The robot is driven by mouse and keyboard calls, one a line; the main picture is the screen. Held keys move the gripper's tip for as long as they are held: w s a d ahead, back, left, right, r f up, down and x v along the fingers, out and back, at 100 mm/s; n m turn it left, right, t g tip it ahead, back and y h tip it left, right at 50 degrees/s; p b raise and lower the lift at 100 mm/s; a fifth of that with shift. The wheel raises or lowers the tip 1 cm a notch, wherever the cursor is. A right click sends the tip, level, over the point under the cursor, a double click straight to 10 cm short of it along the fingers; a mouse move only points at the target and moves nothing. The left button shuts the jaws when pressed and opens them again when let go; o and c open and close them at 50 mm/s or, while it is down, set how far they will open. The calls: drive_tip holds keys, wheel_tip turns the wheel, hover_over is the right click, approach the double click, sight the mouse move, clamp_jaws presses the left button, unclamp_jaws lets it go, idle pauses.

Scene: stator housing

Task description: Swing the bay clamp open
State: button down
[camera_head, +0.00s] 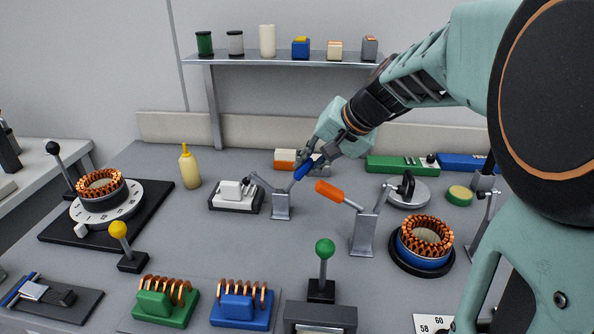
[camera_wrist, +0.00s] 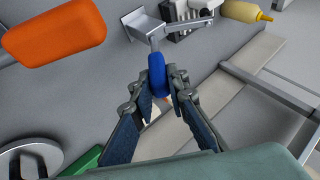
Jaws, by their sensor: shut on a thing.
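A toggle clamp with a grey metal stand (camera_head: 282,205) and a blue handle (camera_head: 304,169) stands near the middle of the bench. Its arm reaches left to a dark tip at the white block in a small bay (camera_head: 222,201). My gripper (camera_head: 313,163) is shut on the blue handle, which slants up to the right. In the wrist view the two fingers (camera_wrist: 161,82) sit on either side of the blue handle (camera_wrist: 157,68), with the clamp stand (camera_wrist: 143,24) beyond. Whether the clamp tip touches the block is too small to tell.
A second clamp with an orange handle (camera_head: 336,191) stands close by on the right, and the handle also looms at the wrist view's upper left (camera_wrist: 55,38). An orange-and-white block (camera_head: 285,158) lies behind my gripper. A yellow bottle (camera_head: 189,168) stands left of the bay.

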drive_tip(key=shift+s+d+f+t+y+b, duration=0.15)
drive_tip(key=shift+d+f+y+b, duration=0.3)
drive_tip(key=shift+b, duration=0.85)
drive_tip(key=shift+d+f+t+y+b, duration=0.15)
drive_tip(key=shift+d+f+y+b, duration=0.3)
drive_tip(key=shift+b, duration=0.85)
drive_tip(key=shift+r+m+y, duration=0.2)
drive_tip(key=shift+m+y, duration=0.1)
drive_tip(key=c, duration=1.9)
unclamp_jaws()
drive_tip(key=v, duration=1.2)
drive_tip(key=shift+s+a, duration=0.1)
